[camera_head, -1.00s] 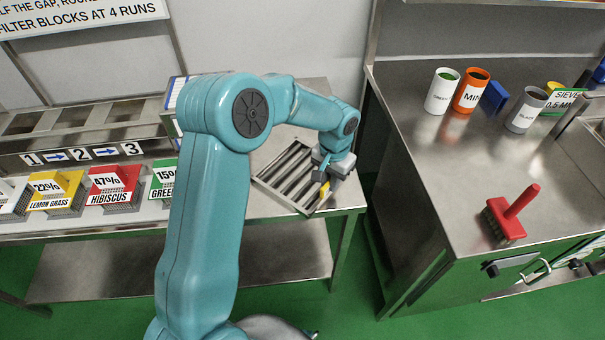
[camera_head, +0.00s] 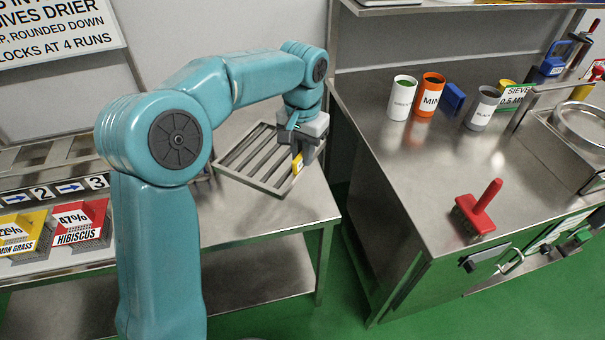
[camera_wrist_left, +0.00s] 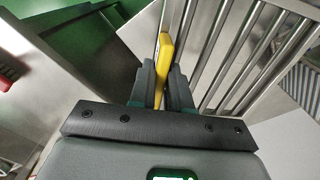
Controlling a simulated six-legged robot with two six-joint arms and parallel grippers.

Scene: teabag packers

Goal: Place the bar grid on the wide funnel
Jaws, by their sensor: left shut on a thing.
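The bar grid (camera_head: 246,184) is a square metal frame with several parallel bars, at or just above the left steel table in the head view. I cannot tell whether it touches the tabletop. A yellow piece (camera_head: 297,164) shows at its right side. My left gripper (camera_head: 299,162) is at that side, fingers pointing down. In the left wrist view, its fingers are shut around the yellow piece (camera_wrist_left: 165,58), and the grid's bars (camera_wrist_left: 232,52) slant away beyond it. I cannot make out the wide funnel. My right gripper is not in view.
Labelled trays, including a red hibiscus one (camera_head: 78,226), stand at left. The right steel table (camera_head: 400,185) holds cups, a red-handled brush (camera_head: 474,212) and sieve gear. A gap with green floor separates the tables. The left table's front right is bare.

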